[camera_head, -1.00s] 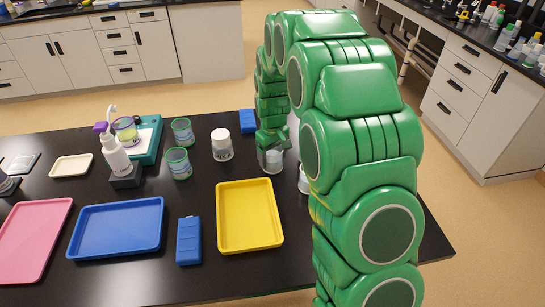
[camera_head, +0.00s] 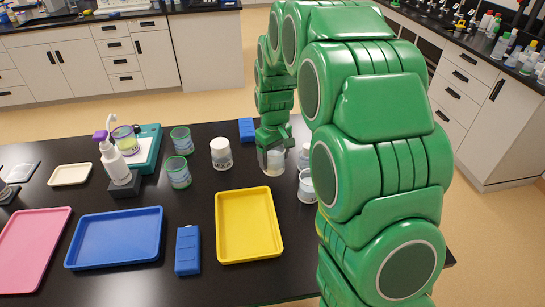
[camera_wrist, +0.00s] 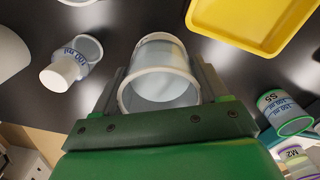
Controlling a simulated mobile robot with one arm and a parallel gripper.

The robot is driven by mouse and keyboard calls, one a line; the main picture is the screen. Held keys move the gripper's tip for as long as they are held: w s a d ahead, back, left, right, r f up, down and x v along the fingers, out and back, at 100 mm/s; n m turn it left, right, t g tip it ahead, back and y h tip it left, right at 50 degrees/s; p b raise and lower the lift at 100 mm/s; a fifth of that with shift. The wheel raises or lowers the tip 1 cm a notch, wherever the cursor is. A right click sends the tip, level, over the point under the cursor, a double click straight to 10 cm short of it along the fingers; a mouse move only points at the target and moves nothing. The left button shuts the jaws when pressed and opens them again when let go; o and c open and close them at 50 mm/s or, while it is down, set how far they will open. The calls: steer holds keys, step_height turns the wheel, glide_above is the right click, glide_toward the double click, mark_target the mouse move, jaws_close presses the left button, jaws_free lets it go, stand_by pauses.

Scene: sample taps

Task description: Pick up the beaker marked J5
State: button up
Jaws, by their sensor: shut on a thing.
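My gripper (camera_head: 272,152) is shut on a clear beaker (camera_head: 274,168) at the far right part of the black table. In the wrist view, the beaker (camera_wrist: 160,75) sits between the two fingers of my gripper (camera_wrist: 160,95), its pale rim toward the camera. Its marking is not readable in either view, so I cannot tell that it is J5. In the head view it appears at or very near the table top.
A clear beaker (camera_head: 307,188) and a small bottle (camera_head: 303,155) stand close to the right of my gripper. A white jar (camera_head: 221,152) and green-rimmed beakers (camera_head: 179,173) stand to the left. A yellow tray (camera_head: 248,250) lies in front, with a blue box (camera_head: 246,128) behind.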

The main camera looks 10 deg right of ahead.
mark_target(275, 153)
steer(key=shift+s+r, duration=0.6)
steer(key=shift+r, duration=0.15)
steer(key=shift+s+r, duration=0.55)
steer(key=shift+r, duration=0.2)
steer(key=s+r, duration=0.4)
steer(key=s, duration=0.4)
steer(key=shift+s+d, duration=0.3)
steer(key=shift+s, duration=0.05)
